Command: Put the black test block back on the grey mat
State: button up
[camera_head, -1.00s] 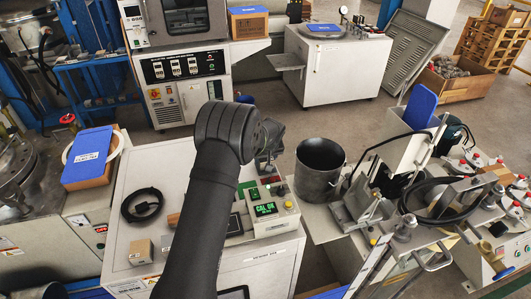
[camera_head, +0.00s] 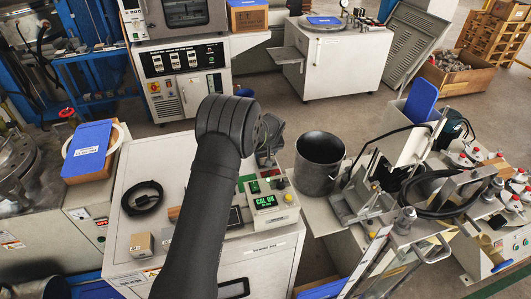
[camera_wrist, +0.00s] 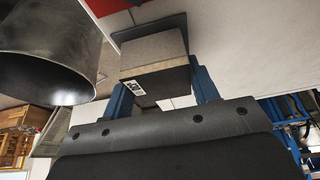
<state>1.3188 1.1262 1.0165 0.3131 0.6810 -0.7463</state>
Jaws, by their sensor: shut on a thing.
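In the wrist view, the two blue fingers of my gripper (camera_wrist: 163,97) stand on either side of the test block (camera_wrist: 165,86) and are shut on it. The block shows a dark face with a white label toward my wrist and lighter grey-tan faces above. A dark grey flat piece (camera_wrist: 148,16), probably the grey mat, shows just beyond the block on a pale surface. I cannot tell whether the block touches it. In the head view my arm hides the block and most of the gripper.
A large metal pot (camera_head: 319,163) stands right of my gripper, close by in the wrist view (camera_wrist: 45,55). A tester with a green display (camera_head: 266,203) sits on the white bench (camera_head: 262,262). A coiled black cable (camera_head: 141,198) and small box (camera_head: 142,243) lie left of my arm.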

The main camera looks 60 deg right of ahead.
jog(key=shift+f, duration=0.15)
dwell(0.3)
jog(key=o, duration=1.4)
jog(key=shift+o, duration=0.6)
jog(key=o, duration=0.3)
jog(key=shift+r, duration=3)
